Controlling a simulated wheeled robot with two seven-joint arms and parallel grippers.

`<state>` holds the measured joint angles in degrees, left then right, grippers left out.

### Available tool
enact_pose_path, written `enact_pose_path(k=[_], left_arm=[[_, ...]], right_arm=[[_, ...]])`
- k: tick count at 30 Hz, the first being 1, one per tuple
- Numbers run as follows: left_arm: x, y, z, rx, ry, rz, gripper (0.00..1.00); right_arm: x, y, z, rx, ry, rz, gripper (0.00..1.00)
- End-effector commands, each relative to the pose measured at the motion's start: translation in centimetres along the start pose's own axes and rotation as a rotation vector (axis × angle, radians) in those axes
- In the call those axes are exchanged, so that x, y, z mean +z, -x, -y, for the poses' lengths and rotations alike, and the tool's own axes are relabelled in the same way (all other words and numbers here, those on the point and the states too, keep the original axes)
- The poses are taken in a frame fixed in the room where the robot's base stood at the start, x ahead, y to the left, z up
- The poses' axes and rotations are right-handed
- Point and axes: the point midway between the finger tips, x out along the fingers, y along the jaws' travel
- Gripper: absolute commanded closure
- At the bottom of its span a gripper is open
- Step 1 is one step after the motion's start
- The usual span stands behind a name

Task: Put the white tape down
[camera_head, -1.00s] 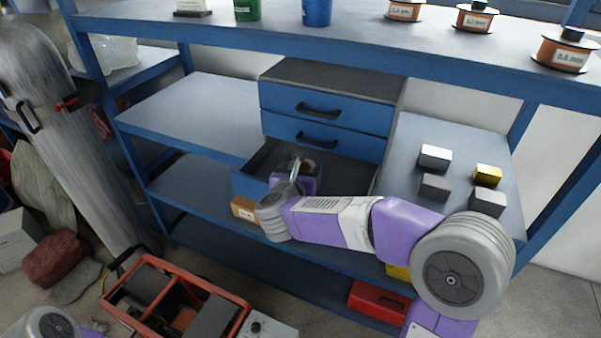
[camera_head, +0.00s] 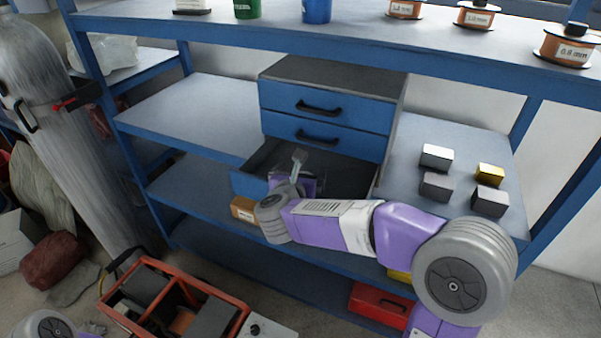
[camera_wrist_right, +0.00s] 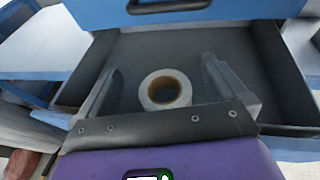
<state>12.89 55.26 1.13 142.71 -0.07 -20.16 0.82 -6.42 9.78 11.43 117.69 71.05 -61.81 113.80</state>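The white tape (camera_wrist_right: 165,90), a roll with a brown core, lies on the floor of the open bottom drawer (camera_head: 357,177) in the right wrist view. My right gripper (camera_wrist_right: 165,82) is inside the drawer with its fingers spread wide, one on each side of the tape. Gaps show between the tape and both fingers. In the head view my right gripper (camera_head: 298,172) reaches into the drawer, and its body hides the tape. Only a bit of my left arm shows at the lower left edge; the state of its gripper cannot be made out.
The drawer unit (camera_head: 328,100) has two shut drawers above the open one. Several small metal blocks (camera_head: 437,158) stand on the shelf to the right. A red-framed machine (camera_head: 172,308) stands on the floor.

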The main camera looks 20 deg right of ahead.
Motion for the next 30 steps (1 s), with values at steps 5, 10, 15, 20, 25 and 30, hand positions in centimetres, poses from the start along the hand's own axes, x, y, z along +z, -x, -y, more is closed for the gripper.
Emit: enact_pose_path(k=[5, 10, 15, 20, 25, 30], left_arm=[[0.0, 0.0, 0.0, 0.000, 0.000, 0.000, 0.00], [0.0, 0.6, -0.2, 0.000, 0.000, 0.000, 0.00], [0.1, 2.2, -0.8, 0.000, 0.000, 0.000, 0.00], [0.1, 2.3, -0.8, 0.000, 0.000, 0.000, 0.00], [0.1, 2.7, -1.0, 0.000, 0.000, 0.000, 0.00], [0.1, 3.0, -1.1, 0.000, 0.000, 0.000, 0.00]], right_arm=[[0.0, 0.0, 0.0, 0.000, 0.000, 0.000, 0.00], [0.4, 0.1, 0.0, 0.000, 0.001, 0.000, 0.00], [1.7, 0.7, -0.1, 0.002, 0.003, 0.000, 0.00], [1.4, 5.0, -0.2, 0.006, 0.001, 0.003, 0.00], [1.3, 8.8, -0.1, 0.004, 0.000, 0.002, 0.00], [1.2, 11.3, -0.1, 0.003, 0.000, 0.002, 0.00]])
